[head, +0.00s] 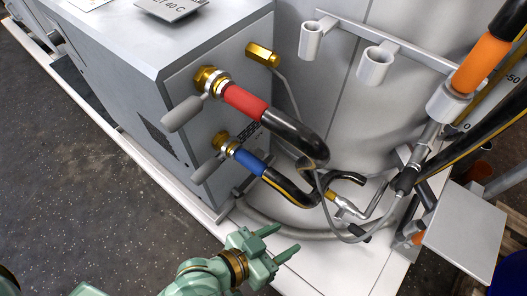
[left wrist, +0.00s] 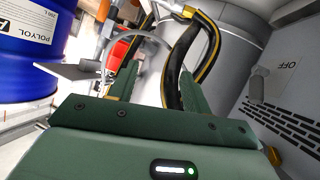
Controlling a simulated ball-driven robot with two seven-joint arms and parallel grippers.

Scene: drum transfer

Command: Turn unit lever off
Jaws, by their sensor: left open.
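The grey unit (head: 185,60) has two brass valves on its face. The upper valve has a grey lever (head: 185,113) and a red-sleeved hose (head: 244,102). The lower valve has a grey lever (head: 207,169) and a blue-sleeved hose (head: 249,161). Both levers point left and down. My left gripper (head: 285,242) is open and empty, below and right of both levers, apart from them. In the left wrist view, its fingers (left wrist: 158,72) point towards black hoses; a grey lever (left wrist: 258,83) is to the right beside an OFF label (left wrist: 288,65). My right gripper is not in view.
Black hoses (head: 292,137) hang right of the valves. A rail with grey holders (head: 376,66) and an orange-handled tool (head: 481,64) are at the upper right. A grey plate (head: 465,222) sticks out at right. A blue drum (left wrist: 28,55) shows in the wrist view. The floor at left is clear.

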